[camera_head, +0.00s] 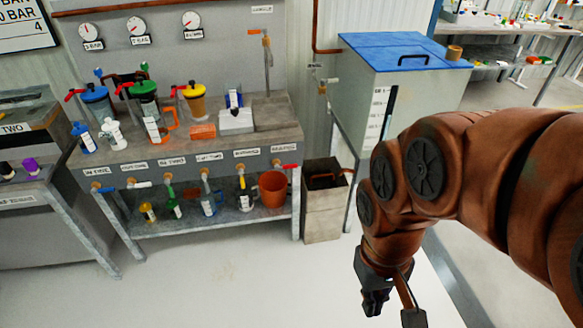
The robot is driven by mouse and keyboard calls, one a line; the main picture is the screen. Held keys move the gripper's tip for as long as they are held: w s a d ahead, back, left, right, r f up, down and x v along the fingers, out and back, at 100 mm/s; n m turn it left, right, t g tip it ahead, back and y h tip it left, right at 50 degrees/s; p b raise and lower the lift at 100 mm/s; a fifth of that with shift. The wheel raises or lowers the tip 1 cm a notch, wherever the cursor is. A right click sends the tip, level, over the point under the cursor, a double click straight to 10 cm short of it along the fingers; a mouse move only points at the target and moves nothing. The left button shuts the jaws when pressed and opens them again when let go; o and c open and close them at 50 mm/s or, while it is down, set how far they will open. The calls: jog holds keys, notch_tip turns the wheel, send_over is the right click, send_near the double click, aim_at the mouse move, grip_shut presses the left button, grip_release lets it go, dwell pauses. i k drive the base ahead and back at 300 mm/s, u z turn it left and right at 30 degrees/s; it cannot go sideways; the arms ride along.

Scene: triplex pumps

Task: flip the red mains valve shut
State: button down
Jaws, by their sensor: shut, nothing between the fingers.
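A red lever handle (290,167) sits at the right end of the row of valves along the bench's front panel. Its label is too small to read surely, so I cannot tell if it is the mains valve. More red levers show on the pumps on the bench top, by the blue one (75,95), the green one (125,88) and the yellow one (178,90). My gripper (374,306) is shut and empty, pointing down at the lower right, over the floor, well away from all these levers.
The grey bench (270,115) holds pumps and bottles, with an orange bucket (272,190) on its lower shelf. A bin (325,215) stands right of it. A blue-lidded tank (405,55) stands behind my arm. The floor before the bench is clear.

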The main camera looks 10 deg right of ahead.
aim_at(290, 166)
jog(key=u, duration=0.25)
jog(key=i, duration=0.3)
jog(key=u, duration=0.65)
jog(key=i, duration=1.1)
jog(key=z, duration=0.25)
